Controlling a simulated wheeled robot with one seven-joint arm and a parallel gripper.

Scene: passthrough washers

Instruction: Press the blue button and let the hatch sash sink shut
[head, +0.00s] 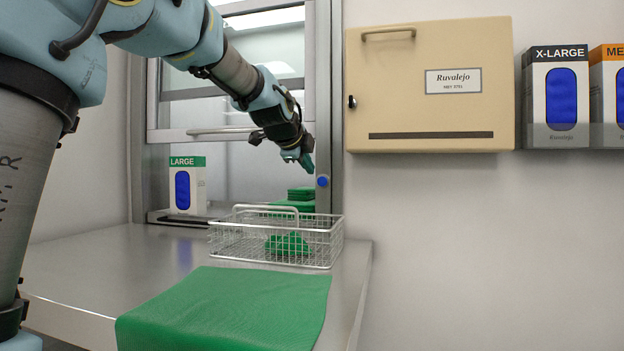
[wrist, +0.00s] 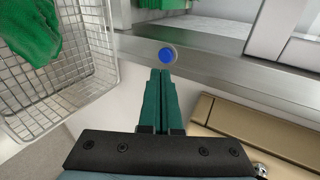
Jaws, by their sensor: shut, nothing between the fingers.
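The blue button (head: 323,181) is a small round disc on the right post of the hatch frame. It also shows in the wrist view (wrist: 166,55), just beyond my fingertips. My gripper (head: 306,165) has green fingers and is shut and empty, to the left of the button in the head view. In the wrist view my gripper (wrist: 161,75) points at the button; I cannot tell for sure whether it touches. The hatch sash (head: 235,132) is a glass pane with a horizontal handle bar, and stands raised with an open gap below it.
A wire basket (head: 275,257) with green cloth stands on the steel counter (head: 90,275). A green mat (head: 230,305) lies in front. A white LARGE box (head: 187,187) stands at the hatch's left. A beige wall cabinet (head: 430,95) is right of the post.

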